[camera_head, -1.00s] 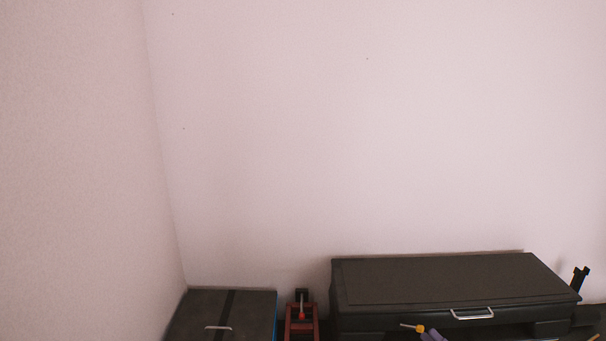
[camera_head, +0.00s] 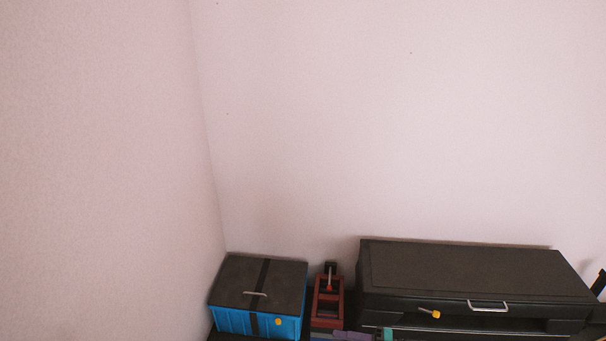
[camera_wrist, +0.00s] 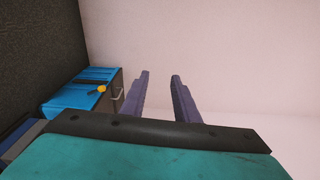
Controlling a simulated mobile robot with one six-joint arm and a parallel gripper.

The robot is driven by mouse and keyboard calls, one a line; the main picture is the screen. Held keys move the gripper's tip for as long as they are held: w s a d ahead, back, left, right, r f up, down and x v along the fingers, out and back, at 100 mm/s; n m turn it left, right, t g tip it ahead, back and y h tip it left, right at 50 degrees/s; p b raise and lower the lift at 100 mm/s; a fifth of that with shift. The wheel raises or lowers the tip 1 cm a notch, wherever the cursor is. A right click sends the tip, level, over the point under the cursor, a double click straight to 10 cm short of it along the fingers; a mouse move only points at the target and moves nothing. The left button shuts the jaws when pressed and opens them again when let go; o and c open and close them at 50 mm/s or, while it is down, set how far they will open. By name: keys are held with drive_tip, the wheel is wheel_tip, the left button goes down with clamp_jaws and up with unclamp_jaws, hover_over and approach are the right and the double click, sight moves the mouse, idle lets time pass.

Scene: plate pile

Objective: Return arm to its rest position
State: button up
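My gripper (camera_wrist: 161,76) shows in the wrist view as two purple fingers with a clear gap between them. It is open and nothing is between the fingers. Behind it is a teal and black part of my arm. In the head view only small purple and teal pieces of my arm show at the bottom edge, in front of the black chest. The rest of my arm is out of that view.
A blue box with a black lid (camera_head: 240,277) stands in the left corner. Beside it is a red frame-like object (camera_head: 327,307), then a wide black chest (camera_head: 470,270) with a silver handle (camera_head: 487,306). A blue cabinet (camera_wrist: 80,92) shows in the wrist view. Bare pinkish walls stand behind.

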drive_tip(key=s+a+n+g+h+p, duration=0.2)
drive_tip(key=s+a+g+h+p, duration=0.25)
drive_tip(key=s, duration=0.55)
drive_tip(key=s+a+n+g+h+p, duration=0.1)
drive_tip(key=s+a+g+h+p, duration=0.2)
drive_tip(key=s+a+g+p, duration=0.45)
drive_tip(key=s+d+f+n+t+h, duration=0.1)
drive_tip(key=s+d+f+h, duration=0.2)
drive_tip(key=s+d+h, duration=0.55)
drive_tip(key=s+d+f+t+h, duration=0.1)
drive_tip(key=d, duration=0.7)
drive_tip(key=shift+f+m+t+h, duration=0.4)
